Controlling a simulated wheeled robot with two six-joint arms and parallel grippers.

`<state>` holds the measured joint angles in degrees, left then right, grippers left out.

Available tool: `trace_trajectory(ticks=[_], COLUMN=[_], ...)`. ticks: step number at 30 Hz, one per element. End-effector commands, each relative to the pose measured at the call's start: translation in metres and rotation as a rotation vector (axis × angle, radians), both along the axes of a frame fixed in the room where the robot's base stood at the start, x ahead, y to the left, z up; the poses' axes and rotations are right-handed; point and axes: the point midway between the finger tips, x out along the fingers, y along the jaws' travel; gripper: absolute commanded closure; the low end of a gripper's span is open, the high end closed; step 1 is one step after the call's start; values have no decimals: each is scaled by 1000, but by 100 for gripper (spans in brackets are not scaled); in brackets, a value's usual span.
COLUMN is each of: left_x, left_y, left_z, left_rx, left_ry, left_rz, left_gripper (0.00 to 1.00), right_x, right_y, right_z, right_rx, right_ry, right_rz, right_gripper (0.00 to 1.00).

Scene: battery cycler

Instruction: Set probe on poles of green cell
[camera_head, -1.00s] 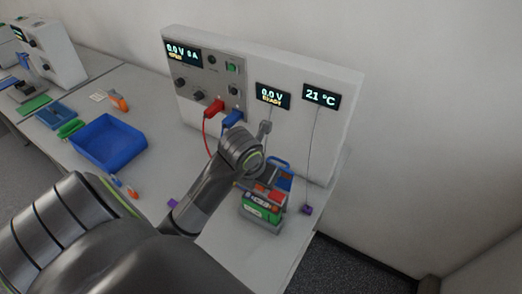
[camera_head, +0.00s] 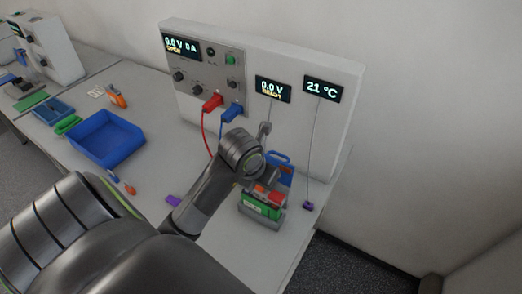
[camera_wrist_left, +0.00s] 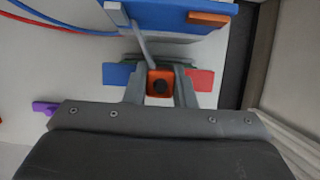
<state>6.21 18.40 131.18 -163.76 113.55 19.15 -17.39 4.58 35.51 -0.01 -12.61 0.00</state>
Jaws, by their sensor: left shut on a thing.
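The green cell (camera_head: 262,209) sits upright in a grey holder near the bench's right front edge. Red parts show on top of it. My left gripper (camera_wrist_left: 160,88) is shut on the probe's orange-red grip (camera_wrist_left: 160,76), from which a grey cable rises. A blue tab (camera_wrist_left: 117,74) and a red tab (camera_wrist_left: 200,80) stick out on either side below the fingers. In the head view my left gripper is just above the cell, its fingertips mostly hidden by my wrist. I cannot tell whether the probe touches the poles. My right gripper is not in view.
The cycler (camera_head: 340,130) stands behind, with red (camera_head: 213,102) and blue (camera_head: 232,111) plugs and a display reading 0.0 V. A blue piece (camera_head: 284,160) stands close behind the cell. A purple clip (camera_head: 308,206) lies to the right. A blue tray (camera_head: 105,140) is left.

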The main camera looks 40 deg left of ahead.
Motion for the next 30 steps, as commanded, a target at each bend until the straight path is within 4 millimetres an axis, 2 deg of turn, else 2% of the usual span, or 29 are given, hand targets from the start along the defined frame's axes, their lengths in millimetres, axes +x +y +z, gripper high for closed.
trace_trajectory(ticks=[30], left_x=[0], left_y=[0], left_z=[-4], left_rx=[0], left_ry=[-1], left_rz=[0], left_gripper=[100], right_x=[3], right_y=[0], right_z=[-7], right_rx=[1], right_ry=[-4], right_rz=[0], right_gripper=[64])
